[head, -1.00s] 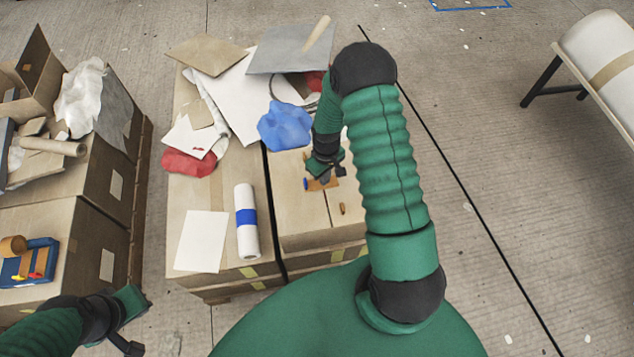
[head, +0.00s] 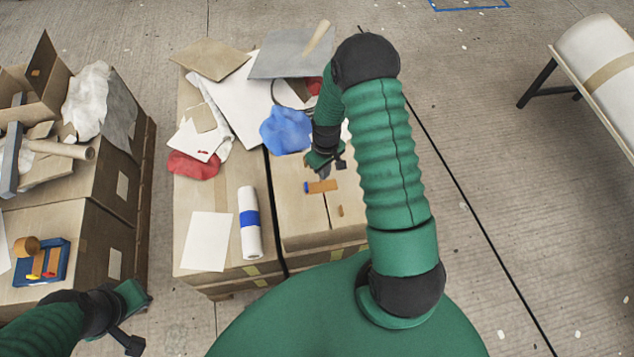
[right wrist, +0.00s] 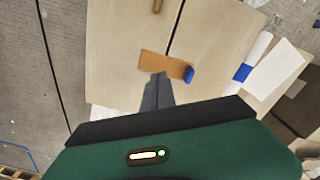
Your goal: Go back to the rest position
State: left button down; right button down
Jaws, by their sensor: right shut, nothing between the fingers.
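My right gripper (head: 325,172) is over the right-hand carton in the head view, shut and empty. In the right wrist view its closed fingers (right wrist: 157,90) point at a flat orange-brown piece with a blue end (right wrist: 165,67). That piece also shows in the head view (head: 321,186), lying on the carton just in front of the fingers. It looks apart from them, though the exact gap is hard to tell. My left gripper (head: 132,318) is at the lower left of the head view, over the floor beside the left stack; its jaw opening does not show clearly.
Cartons (head: 290,225) in the middle hold a blue cloth (head: 286,130), a red cloth (head: 194,165), sheets and a white roll with a blue band (head: 249,222). A left stack holds a blue tray (head: 41,262). Open floor (head: 500,150) lies to the right.

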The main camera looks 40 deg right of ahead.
jog(key=shift+r, duration=0.1)
dwell(0.3)
jog(key=s+a+r+t, duration=0.1)
jog(key=s+a+r, duration=0.2)
jog(key=a+r, duration=0.5)
jog(key=s+a+r+t, duration=0.1)
jog(key=s+a+r, duration=0.3)
jog(key=a+r, duration=0.4)
jog(key=shift+s+r+t, duration=0.3)
jog(key=shift+r, duration=1.5)
jog(key=shift+s+a, duration=0.1)
jog(key=shift+a, duration=0.2)
jog(key=shift+d, duration=0.1)
